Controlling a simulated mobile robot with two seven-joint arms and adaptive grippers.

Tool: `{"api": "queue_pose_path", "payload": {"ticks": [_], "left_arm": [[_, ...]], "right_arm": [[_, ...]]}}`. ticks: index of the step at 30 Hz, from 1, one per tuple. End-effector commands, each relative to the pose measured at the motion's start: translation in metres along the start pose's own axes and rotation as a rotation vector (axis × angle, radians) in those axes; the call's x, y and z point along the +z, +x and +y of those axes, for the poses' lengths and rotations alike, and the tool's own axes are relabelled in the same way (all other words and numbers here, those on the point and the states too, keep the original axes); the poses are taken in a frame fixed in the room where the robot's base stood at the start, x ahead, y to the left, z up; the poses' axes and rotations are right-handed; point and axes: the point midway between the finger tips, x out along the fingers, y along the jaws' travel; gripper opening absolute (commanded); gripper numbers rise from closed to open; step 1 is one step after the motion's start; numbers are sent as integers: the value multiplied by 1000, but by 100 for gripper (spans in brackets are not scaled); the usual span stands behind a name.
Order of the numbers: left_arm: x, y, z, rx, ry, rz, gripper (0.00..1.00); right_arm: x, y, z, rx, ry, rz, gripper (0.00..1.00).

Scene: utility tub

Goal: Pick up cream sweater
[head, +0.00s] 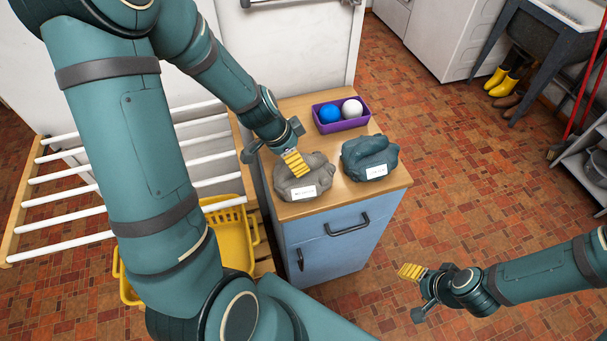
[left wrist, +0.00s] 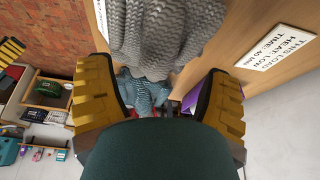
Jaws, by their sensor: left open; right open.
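A bunched grey-beige knit garment (head: 296,172) with a white label in front sits on the wooden cabinet top (head: 310,208); it looks more grey than cream. It also shows as ribbed grey knit (left wrist: 165,30) in the left wrist view. My left gripper (head: 275,160) is over its back left part, fingers spread. In the left wrist view its yellow-padded fingers (left wrist: 158,78) stand wide apart with the knit just beyond them; I cannot tell whether they touch it. My right gripper (head: 413,290) is open and empty, right of the cabinet above the floor.
A teal bunched garment (head: 369,150) sits close to the right of the grey one. Behind is a purple box (head: 341,127) with a blue and a white ball. A yellow basket (head: 238,240) and white-barred rack (head: 75,187) stand left. A printed card (left wrist: 280,46) lies beside the knit.

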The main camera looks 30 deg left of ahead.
Motion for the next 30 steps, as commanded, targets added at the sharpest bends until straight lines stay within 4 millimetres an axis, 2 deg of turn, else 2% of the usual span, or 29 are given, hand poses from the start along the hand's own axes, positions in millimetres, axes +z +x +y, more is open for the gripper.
{"api": "queue_pose_path", "payload": {"ticks": [3, 7, 17, 21, 24, 30], "left_arm": [[0, 21, 4, 4, -2, -3, 79], [0, 36, 3, 2, -1, -2, 79], [-1, 40, 3, 1, -1, -1, 79], [-1, 40, 3, 1, 0, -1, 30], [-1, 40, 3, 1, 0, -1, 0], [-1, 40, 3, 0, 0, -1, 0]], "right_arm": [[2, 4, 2, -1, -1, -4, 61], [4, 8, 3, -1, -2, -8, 61], [4, 8, 3, -1, -3, -9, 61], [4, 8, 3, -1, -3, -9, 61], [4, 8, 3, -1, -3, -9, 61], [4, 8, 3, -1, -3, -8, 61]]}}
